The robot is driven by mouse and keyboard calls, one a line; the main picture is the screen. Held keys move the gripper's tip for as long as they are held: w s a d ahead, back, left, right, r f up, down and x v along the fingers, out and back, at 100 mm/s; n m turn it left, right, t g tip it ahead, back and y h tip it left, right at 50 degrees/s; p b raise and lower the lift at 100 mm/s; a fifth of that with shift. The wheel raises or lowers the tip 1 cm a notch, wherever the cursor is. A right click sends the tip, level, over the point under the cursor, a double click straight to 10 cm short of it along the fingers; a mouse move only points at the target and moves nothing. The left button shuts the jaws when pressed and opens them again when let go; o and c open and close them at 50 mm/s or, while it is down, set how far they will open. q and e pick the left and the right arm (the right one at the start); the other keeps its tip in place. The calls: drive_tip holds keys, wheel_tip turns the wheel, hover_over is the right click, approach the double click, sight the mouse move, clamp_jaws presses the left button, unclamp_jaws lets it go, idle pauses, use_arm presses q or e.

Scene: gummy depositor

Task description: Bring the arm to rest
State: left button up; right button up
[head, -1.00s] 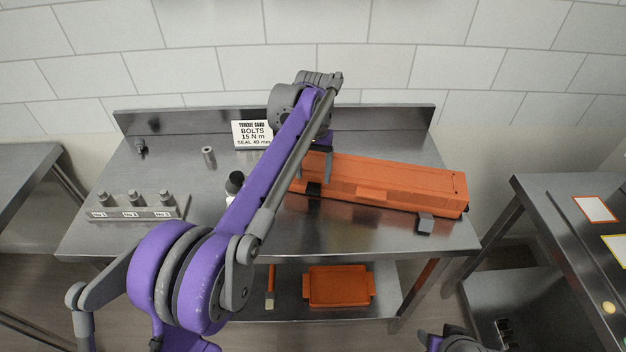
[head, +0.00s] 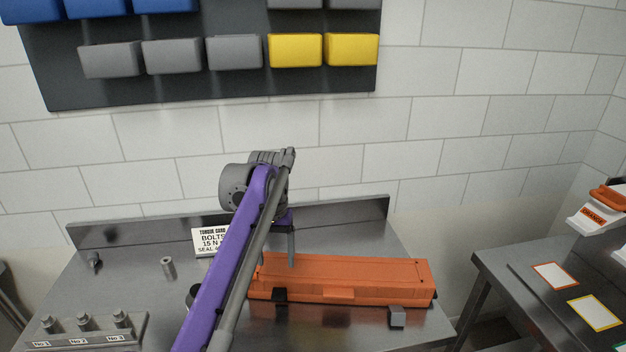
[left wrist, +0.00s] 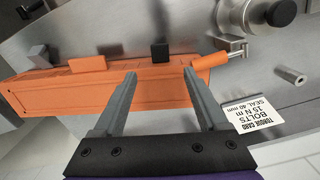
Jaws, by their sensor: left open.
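My left arm reaches in from the bottom of the head view, over the steel bench. My left gripper (head: 281,245) hangs near the left end of the long orange housing (head: 345,275), partly hidden by my own arm. In the left wrist view its two grey fingers (left wrist: 158,88) are spread apart with nothing between them. The orange housing (left wrist: 80,90) lies beyond the fingertips, with a black block (left wrist: 160,53) on its side. I cannot tell whether the fingers touch the housing. My right gripper is not in view.
On the bench stand a torque card (head: 208,241), a small metal cylinder (head: 168,267) and a rack of labelled fittings (head: 88,330). Grey and yellow bins (head: 296,50) hang on the wall above. A side table (head: 530,285) at right holds coloured cards.

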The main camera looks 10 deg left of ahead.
use_arm(q)
drive_tip(key=s+a+f+t, duration=0.1)
drive_tip(key=s+f+t, duration=0.1)
drive_tip(key=s+f, duration=0.3)
drive_tip(key=s+a+f+t, duration=0.1)
drive_tip(key=s+f, duration=0.4)
drive_tip(key=s, duration=0.9)
drive_tip(key=s+f+t, duration=0.3)
drive_tip(key=s+f, duration=0.2)
drive_tip(key=s, duration=0.5)
drive_tip(key=shift+a+f, duration=0.2)
drive_tip(key=shift+a, duration=0.2)
